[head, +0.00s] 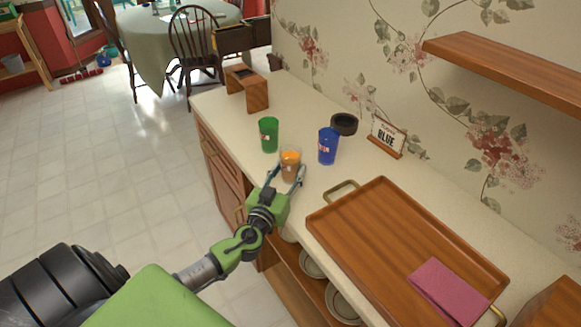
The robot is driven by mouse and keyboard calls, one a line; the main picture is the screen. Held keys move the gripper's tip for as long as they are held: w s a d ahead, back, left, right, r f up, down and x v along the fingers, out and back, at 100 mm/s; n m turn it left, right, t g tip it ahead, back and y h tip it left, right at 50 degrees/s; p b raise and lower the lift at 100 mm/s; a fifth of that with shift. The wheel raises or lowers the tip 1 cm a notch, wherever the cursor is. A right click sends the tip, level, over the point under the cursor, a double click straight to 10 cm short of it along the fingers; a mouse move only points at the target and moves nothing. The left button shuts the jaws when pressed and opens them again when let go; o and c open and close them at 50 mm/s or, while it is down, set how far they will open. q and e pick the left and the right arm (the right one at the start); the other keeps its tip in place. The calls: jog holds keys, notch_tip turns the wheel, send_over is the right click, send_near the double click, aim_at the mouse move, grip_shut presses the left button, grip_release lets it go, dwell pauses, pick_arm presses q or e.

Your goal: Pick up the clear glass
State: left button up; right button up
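The clear glass (290,165) stands on the cream countertop and looks orange-brown inside. My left gripper (287,174) reaches in from the front, with one finger on each side of the glass. The fingers look spread; I cannot tell whether they touch it. A green glass (268,135) stands behind and to the left of it. A blue glass (328,146) stands behind and to the right. My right gripper is not in view.
A wooden tray (372,207) with brass handles and a pink cloth (448,291) lies to the right. A wall shelf (505,65) overhangs the right.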

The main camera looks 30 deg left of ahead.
pick_arm(q)
jog(key=c, duration=0.5)
jog(key=shift+r, duration=0.1)
